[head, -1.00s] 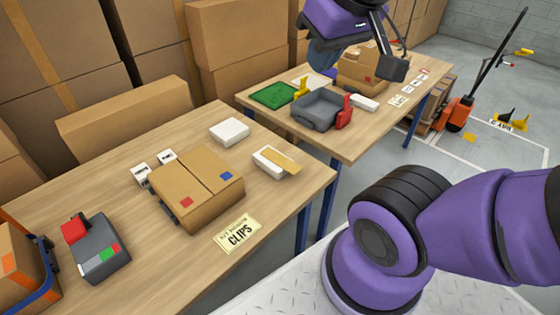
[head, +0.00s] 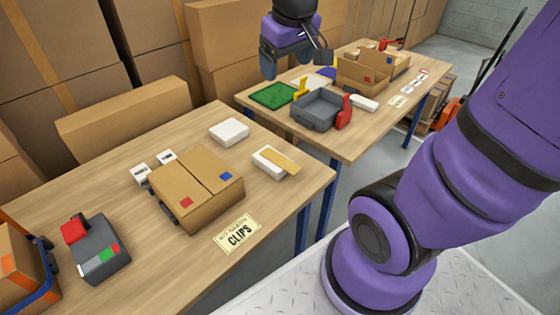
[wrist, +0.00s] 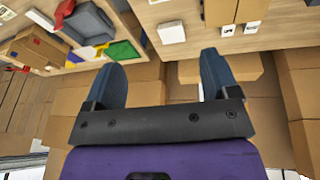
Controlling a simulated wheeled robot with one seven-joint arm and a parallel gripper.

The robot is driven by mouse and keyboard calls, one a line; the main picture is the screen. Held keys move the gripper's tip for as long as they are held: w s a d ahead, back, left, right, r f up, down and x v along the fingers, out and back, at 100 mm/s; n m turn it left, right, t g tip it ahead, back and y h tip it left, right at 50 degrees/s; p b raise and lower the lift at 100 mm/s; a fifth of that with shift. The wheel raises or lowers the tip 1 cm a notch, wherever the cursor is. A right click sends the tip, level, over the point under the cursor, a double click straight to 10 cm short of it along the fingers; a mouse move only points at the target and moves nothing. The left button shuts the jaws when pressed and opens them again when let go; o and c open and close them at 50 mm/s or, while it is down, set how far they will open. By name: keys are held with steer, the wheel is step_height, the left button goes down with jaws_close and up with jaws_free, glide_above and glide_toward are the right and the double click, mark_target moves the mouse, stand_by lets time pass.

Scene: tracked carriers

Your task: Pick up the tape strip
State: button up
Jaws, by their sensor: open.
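The tan tape strip (head: 281,162) lies across a white box (head: 268,164) near the right edge of the near table, its end reaching past the box. I cannot make it out in the wrist view. My gripper (head: 269,72) is high up, beyond the near table and well away from the strip in the head view. In the wrist view my gripper (wrist: 162,75) shows two dark blue fingers spread wide with nothing between them.
The near table (head: 95,185) holds a closed carton (head: 197,190), another white box (head: 229,132), a grey and red device (head: 102,250) and a CLIPS label (head: 238,233). The second table (head: 345,147) holds a grey tray (head: 318,107), a green mat (head: 273,95) and an open carton.

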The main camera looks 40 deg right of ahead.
steer(key=w+d+f+n+g, duration=0.15)
steer(key=w+d+f, duration=0.25)
steer(key=w+f, duration=0.75)
steer(key=g+y, duration=0.1)
steer(key=g, duration=0.1)
glide_above(280, 160)
step_height(280, 160, down, 17)
steer(key=shift+f, duration=5.45)
steer(key=c, duration=1)
